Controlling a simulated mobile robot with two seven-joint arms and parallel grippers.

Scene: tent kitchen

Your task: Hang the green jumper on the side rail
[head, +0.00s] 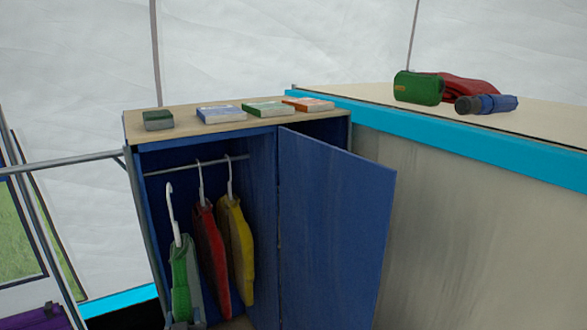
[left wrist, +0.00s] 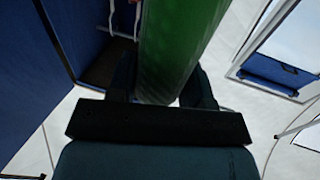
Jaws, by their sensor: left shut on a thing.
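The green jumper (head: 181,280) is on a white hanger (head: 171,212) at the front left of the open blue wardrobe (head: 151,225). The hanger's hook shows lower than the inner rail (head: 169,168) and apart from it. My left gripper (head: 186,323) is shut on the jumper's lower part, at the bottom edge of the head view. In the left wrist view the green jumper (left wrist: 180,45) stands between the dark fingers. The grey side rail (head: 70,162) runs left from the wardrobe's upper side; nothing hangs on its visible part. My right gripper is not in view.
A red garment (head: 211,255) and a yellow garment (head: 238,250) hang on the inner rail. The wardrobe door (head: 335,225) stands open to the right. Several boxes (head: 220,114) lie on top. A purple item (head: 35,317) is at lower left.

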